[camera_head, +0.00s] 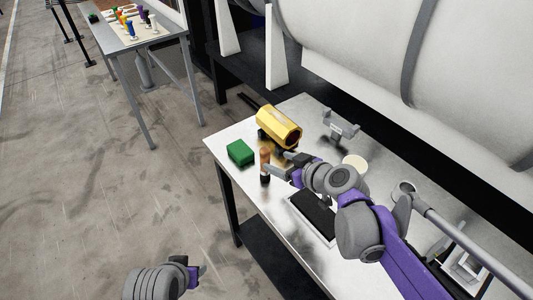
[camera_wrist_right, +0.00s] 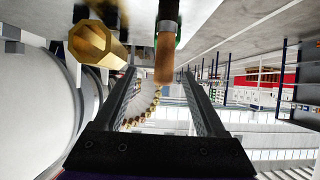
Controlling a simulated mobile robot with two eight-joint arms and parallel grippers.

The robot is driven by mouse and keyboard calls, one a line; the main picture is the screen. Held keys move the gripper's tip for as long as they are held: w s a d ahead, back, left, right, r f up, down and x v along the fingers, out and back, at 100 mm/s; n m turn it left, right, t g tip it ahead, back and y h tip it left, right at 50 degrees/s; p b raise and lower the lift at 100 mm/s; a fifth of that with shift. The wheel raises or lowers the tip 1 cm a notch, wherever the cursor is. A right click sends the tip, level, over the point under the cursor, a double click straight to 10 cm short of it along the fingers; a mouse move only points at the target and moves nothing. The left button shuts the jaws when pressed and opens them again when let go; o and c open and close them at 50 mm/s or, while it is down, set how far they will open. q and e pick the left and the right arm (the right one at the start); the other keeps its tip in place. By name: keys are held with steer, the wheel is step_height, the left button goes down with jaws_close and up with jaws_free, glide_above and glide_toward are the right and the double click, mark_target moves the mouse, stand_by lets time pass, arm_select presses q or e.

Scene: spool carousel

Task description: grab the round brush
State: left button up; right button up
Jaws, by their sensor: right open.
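The round brush (camera_head: 265,161) appears to stand upright on the metal table near its left edge, with a wooden handle on top and a dark lower part. In the right wrist view, which looks upside down, the brush (camera_wrist_right: 166,62) is ahead, with its handle end near the gap between the fingertips. My right gripper (camera_head: 281,166) is open and empty, close beside the brush on its right. Its two fingers (camera_wrist_right: 160,76) are spread apart; whether they touch the handle is unclear. My left gripper (camera_head: 198,274) is low over the floor, away from the table.
A gold hexagonal spool-like part (camera_head: 279,127) lies close behind the brush. A green block (camera_head: 240,152) is just left of it. A black tray (camera_head: 313,217) and a cream round item (camera_head: 354,163) are to the right. A large white tank (camera_head: 350,45) bounds the back.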

mark_target(268, 159)
steer(key=x, duration=0.4)
steer(key=shift+s+a, duration=0.15)
steer(key=shift+a, duration=0.1)
steer(key=x, duration=0.6)
steer(key=shift+r, duration=0.15)
jaws_close()
